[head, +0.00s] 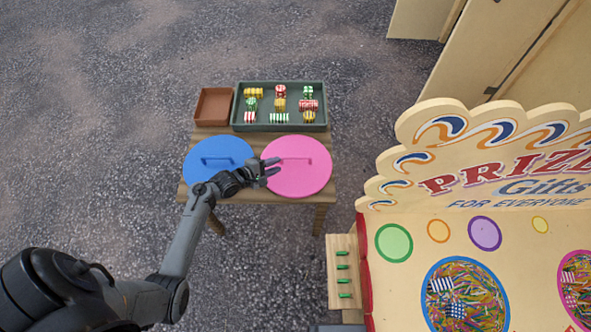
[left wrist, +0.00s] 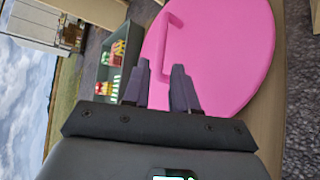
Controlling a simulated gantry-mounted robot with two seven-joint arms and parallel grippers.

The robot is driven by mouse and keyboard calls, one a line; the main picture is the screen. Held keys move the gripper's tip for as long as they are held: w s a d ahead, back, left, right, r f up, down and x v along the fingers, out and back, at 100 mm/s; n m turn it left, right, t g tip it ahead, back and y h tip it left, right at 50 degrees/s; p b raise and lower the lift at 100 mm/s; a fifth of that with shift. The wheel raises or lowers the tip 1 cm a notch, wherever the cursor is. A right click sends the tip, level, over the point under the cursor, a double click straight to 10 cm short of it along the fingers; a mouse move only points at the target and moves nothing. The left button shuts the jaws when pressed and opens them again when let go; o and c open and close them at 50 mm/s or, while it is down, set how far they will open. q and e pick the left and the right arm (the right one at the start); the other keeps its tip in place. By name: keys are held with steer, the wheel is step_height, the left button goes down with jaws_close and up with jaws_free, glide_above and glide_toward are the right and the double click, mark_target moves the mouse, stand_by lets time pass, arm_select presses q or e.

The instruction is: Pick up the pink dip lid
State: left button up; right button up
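The pink dip lid (head: 305,177) is a flat round disc with a raised bar handle, lying on the wooden table. In the left wrist view the pink lid (left wrist: 225,50) fills the upper right, its handle (left wrist: 166,45) just beyond my fingers. My left gripper (head: 274,172) is at the lid's left edge in the head view. In the left wrist view the left gripper (left wrist: 158,85) has its two fingers apart with nothing seen between them, so it is open. My right gripper is not in view.
A blue lid (head: 205,173) lies left of the pink one. Behind them are a green tray (head: 238,127) of wrapped sweets and an empty brown box (head: 202,122). The prize stall (head: 410,262) stands at the right, with a small pegged wooden board (head: 334,295) beside it.

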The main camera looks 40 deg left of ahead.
mark_target(293, 159)
arm_select(q)
steer(key=b+x, duration=0.2)
steer(key=x, duration=0.3)
steer(key=shift+w+f, duration=0.15)
steer(key=shift+w, duration=0.05)
steer(key=shift+w+f+b, duration=0.35)
steer(key=shift+w+b, duration=0.05)
steer(key=shift+b, duration=0.3)
steer(key=b+x, duration=0.2)
steer(key=x, duration=0.1)
steer(key=shift+d+f, duration=0.1)
steer(key=shift+w+d+b, duration=0.1)
steer(key=shift+w+b, duration=0.25)
steer(key=shift+w, duration=0.2)
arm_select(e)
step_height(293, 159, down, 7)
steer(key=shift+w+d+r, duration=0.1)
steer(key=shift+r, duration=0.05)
arm_select(q)
jaws_close()
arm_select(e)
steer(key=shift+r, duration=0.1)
